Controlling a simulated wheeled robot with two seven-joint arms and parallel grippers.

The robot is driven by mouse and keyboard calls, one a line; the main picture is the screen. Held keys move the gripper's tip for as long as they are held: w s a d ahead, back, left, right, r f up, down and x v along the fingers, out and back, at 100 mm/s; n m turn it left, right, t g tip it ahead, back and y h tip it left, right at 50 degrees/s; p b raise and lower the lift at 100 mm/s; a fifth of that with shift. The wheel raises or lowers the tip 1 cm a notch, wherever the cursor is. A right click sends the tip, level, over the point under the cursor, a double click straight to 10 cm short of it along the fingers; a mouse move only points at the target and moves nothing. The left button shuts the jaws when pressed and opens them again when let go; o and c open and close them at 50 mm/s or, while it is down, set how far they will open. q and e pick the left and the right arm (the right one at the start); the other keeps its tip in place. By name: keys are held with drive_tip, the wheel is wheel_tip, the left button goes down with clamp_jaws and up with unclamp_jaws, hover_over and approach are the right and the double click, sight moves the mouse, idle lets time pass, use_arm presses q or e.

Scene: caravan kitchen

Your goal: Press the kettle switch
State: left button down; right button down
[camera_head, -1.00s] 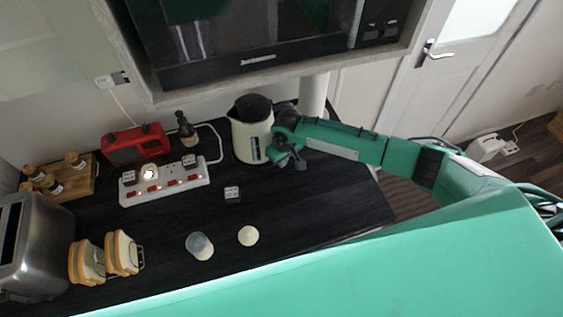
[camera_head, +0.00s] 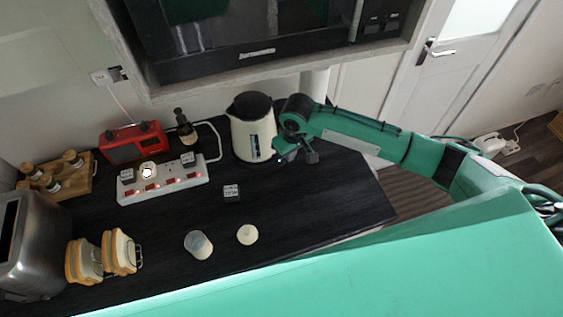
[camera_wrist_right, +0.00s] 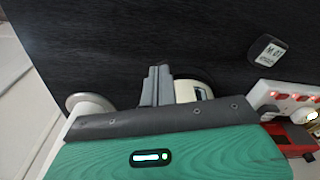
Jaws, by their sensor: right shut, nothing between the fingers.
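The cream kettle (camera_head: 240,136) with a dark lid stands upright at the back of the black worktop. A water-level window shows on its front. Its switch cannot be made out. My right gripper (camera_head: 280,158) is shut and empty, low beside the kettle's right side; I cannot tell whether it touches. In the right wrist view, the shut fingers (camera_wrist_right: 158,85) point over the dark worktop, and a cream part of the kettle (camera_wrist_right: 187,91) shows just right of them, mostly hidden by my gripper. My left gripper is not in view.
A small dark cube (camera_head: 231,193) and a cup (camera_head: 198,245) lie nearer. A microwave (camera_head: 270,45) hangs above. The worktop's right part is clear.

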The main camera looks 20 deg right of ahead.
wheel_tip(320, 180, up, 8)
drive_tip(key=b, duration=0.2)
drive_tip(key=shift+s, duration=0.35)
drive_tip(key=shift+d, duration=0.1)
